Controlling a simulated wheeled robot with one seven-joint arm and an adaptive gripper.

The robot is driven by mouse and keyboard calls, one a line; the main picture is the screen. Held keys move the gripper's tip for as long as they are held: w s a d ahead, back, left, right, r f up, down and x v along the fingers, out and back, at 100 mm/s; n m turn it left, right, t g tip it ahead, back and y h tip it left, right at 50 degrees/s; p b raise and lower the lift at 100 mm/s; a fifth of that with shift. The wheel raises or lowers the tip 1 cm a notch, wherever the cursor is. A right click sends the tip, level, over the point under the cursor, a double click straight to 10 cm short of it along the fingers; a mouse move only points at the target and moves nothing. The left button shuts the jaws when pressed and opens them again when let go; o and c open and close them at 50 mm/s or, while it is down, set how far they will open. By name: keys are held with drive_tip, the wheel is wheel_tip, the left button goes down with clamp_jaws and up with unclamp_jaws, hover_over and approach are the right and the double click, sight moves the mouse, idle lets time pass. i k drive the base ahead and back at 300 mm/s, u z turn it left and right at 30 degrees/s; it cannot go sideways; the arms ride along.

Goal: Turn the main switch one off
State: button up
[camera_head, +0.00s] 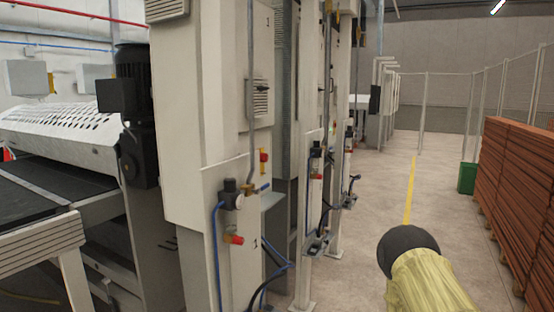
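No part that I can surely tell as main switch one shows. On the near pale machine cabinet (205,130) a small red and yellow part (264,161) sits at mid height, too small to tell whether it is a switch. Below it are a dark regulator with a round gauge (231,196) and a red knob (235,240). A pale yellow cylinder with a dark rounded end juts in at the bottom right; it may be part of my arm. My gripper's fingers are not in view.
A conveyor with a black belt (35,190) is at the left. Blue hoses hang by the cabinet's foot. More pale cabinets with red-topped fittings (316,148) recede behind. A stack of reddish boards (515,185) and a green bin (467,178) line the right. The aisle floor (385,200) between is clear.

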sight(264, 157)
drive_tip(key=z, duration=0.3)
drive_tip(key=i, duration=1.7)
drive_tip(key=u, duration=0.6)
